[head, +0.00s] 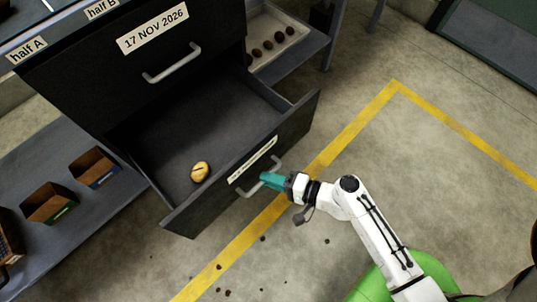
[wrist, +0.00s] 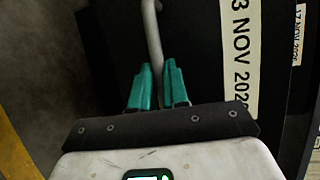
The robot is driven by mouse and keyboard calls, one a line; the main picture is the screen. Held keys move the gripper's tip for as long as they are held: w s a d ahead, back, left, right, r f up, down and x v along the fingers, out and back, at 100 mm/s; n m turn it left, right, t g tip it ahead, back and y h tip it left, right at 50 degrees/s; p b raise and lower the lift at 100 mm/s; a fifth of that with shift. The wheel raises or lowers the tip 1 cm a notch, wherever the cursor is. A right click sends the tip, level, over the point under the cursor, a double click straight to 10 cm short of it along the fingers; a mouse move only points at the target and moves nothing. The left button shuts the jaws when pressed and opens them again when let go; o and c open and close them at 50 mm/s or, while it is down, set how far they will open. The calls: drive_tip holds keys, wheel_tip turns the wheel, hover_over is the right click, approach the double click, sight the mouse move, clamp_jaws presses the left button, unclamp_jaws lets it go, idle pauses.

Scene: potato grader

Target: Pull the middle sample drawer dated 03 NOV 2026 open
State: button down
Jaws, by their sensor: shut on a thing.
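The middle sample drawer (head: 180,128) stands well out of the dark cabinet, its inside open to view. A single yellowish potato (head: 200,172) lies in it. Its front label (wrist: 240,60) reads "3 NOV 202" in the wrist view, with the ends cut off. My gripper (head: 266,180) is at the drawer front, its teal fingers shut on the bar handle (wrist: 153,35). In the wrist view the fingers (wrist: 159,85) stand on either side of the handle bar.
The closed drawer above bears the label 17 NOV 2026 (head: 153,28). Small open boxes (head: 95,167) stand on a low shelf at left. Yellow floor tape (head: 350,130) runs past the drawer; dark crumbs lie on the floor.

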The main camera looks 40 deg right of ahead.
drive_tip(key=c, duration=1.1)
unclamp_jaws()
drive_tip(key=p+v, duration=0.1)
drive_tip(key=v, duration=0.9)
drive_tip(key=shift+s+d, duration=0.2)
drive_tip(key=shift+s, duration=0.2)
